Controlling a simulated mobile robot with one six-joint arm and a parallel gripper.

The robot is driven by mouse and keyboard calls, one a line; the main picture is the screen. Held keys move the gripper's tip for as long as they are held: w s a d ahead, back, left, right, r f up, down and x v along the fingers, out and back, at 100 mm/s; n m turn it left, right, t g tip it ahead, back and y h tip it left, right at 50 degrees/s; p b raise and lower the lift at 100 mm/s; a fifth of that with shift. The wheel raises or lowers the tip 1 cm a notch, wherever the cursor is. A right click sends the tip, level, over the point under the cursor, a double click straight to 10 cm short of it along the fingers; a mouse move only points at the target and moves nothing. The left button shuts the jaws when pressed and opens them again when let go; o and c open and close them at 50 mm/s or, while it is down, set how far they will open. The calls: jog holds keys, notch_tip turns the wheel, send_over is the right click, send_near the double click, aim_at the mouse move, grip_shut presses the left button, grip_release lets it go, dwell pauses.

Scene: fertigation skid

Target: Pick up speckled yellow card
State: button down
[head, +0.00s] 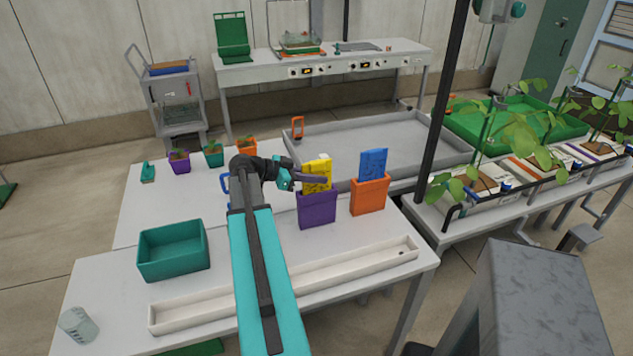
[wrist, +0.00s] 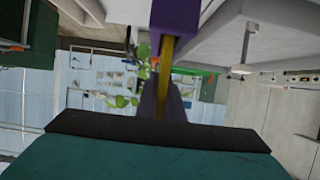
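The speckled yellow card (head: 316,171) stands upright in a purple holder (head: 317,208) on the white table; its lower part is hidden inside the holder. My gripper (head: 313,179) reaches in from the left at the card's exposed part, with one finger across its front. In the wrist view, the card (wrist: 165,65) shows edge-on as a thin yellow strip. My gripper's fingers (wrist: 163,100) lie close together on either side of it, with no clear gap, so it looks shut on the card. The purple holder (wrist: 176,16) shows beyond the fingers.
An orange holder (head: 369,195) with a blue card (head: 373,163) stands just right. A long white trough (head: 285,286) lies in front, a teal bin (head: 173,249) at left, and a clear cup (head: 77,324) at the front left corner. Small potted plants (head: 213,154) stand behind.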

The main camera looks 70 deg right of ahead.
aim_at(317, 161)
jog(key=shift+r, duration=0.15)
dwell(0.3)
jog(key=shift+r+b, duration=1.45)
jog(key=shift+r, duration=3.45)
